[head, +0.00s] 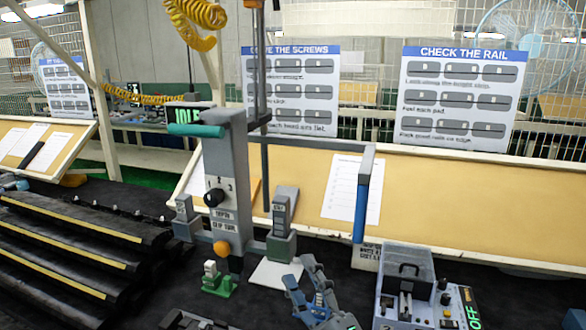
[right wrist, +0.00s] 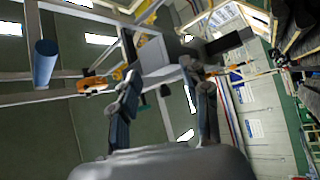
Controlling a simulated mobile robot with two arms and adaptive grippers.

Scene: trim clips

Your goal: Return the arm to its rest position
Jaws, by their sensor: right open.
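My right gripper (head: 308,290) is in the head view at the bottom, right of centre, with blue and grey links. It is low in front of the clip machine, between the machine and the grey control box. In the right wrist view my right gripper (right wrist: 165,82) has its two dark fingers well apart, with nothing held between them. The camera there looks up past the fingers to the ceiling and walls. I cannot make out my left gripper in the head view.
The grey clip machine (head: 228,190) with a dial stands at centre. A small green stand (head: 218,285) is before it. A control box (head: 405,300) is at right. Black rails with yellow strips (head: 75,225) fill the left. A slanted tan board (head: 440,205) spans the back. A blue bar (head: 361,213) hangs from a frame.

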